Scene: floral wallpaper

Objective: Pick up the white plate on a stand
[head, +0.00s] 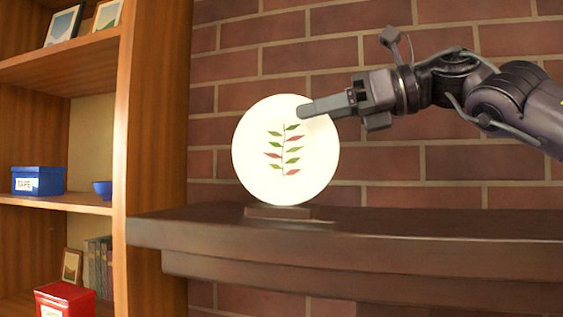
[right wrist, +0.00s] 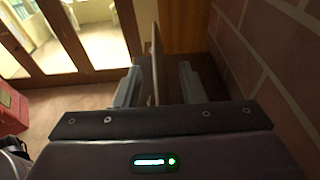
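The white plate (head: 258,150) with a leaf pattern of green and red stands upright on a small dark stand (head: 280,212) on the mantel shelf. My right gripper (head: 306,111) comes in from the right, and a finger overlaps the plate's upper right edge in the head view. In the right wrist view the plate (right wrist: 155,65) shows edge-on between the two fingers of my right gripper (right wrist: 158,85). The fingers are open, with a gap on each side of the plate. My left gripper is not in view.
The dark mantel (head: 420,225) is clear right of the plate. A brick wall (head: 390,165) stands close behind. A wooden bookshelf (head: 155,110) at left holds a blue box (head: 38,181), a blue bowl (head: 103,190) and a red box (head: 65,298).

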